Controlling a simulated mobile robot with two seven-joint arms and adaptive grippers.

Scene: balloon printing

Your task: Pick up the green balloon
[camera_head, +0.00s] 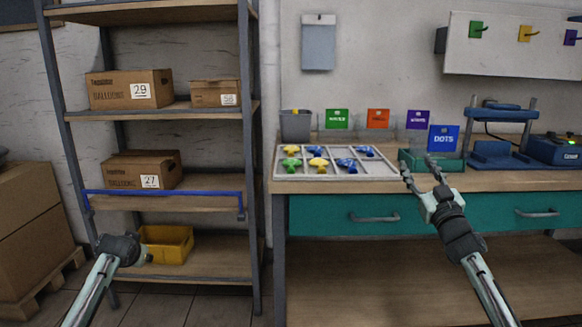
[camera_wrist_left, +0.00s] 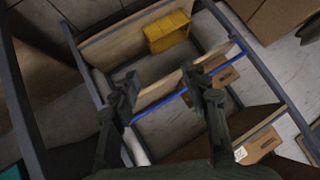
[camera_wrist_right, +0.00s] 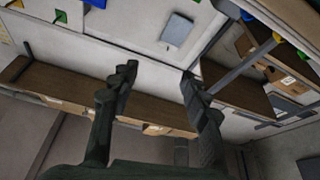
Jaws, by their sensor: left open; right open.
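The green balloon (camera_head: 291,163) lies in the front left compartment of a pale divided tray (camera_head: 365,172) on the workbench. Yellow balloons (camera_head: 318,165) and blue balloons (camera_head: 346,165) lie in other compartments. My right gripper (camera_head: 419,167) is open and empty, in front of the bench to the right of the tray, apart from the green balloon. Its spread fingers also show in the right wrist view (camera_wrist_right: 159,71). My left gripper (camera_wrist_left: 160,73) is open and empty by the shelf, far left of the tray. In the head view its fingers are hard to make out.
A green-teal box (camera_head: 447,163) and a blue DOTS card (camera_head: 443,138) stand right of the tray. A grey bin (camera_head: 295,125) stands behind it. A press (camera_head: 496,150) is farther right. The shelf (camera_head: 250,170) holds cartons and a yellow crate (camera_head: 168,247).

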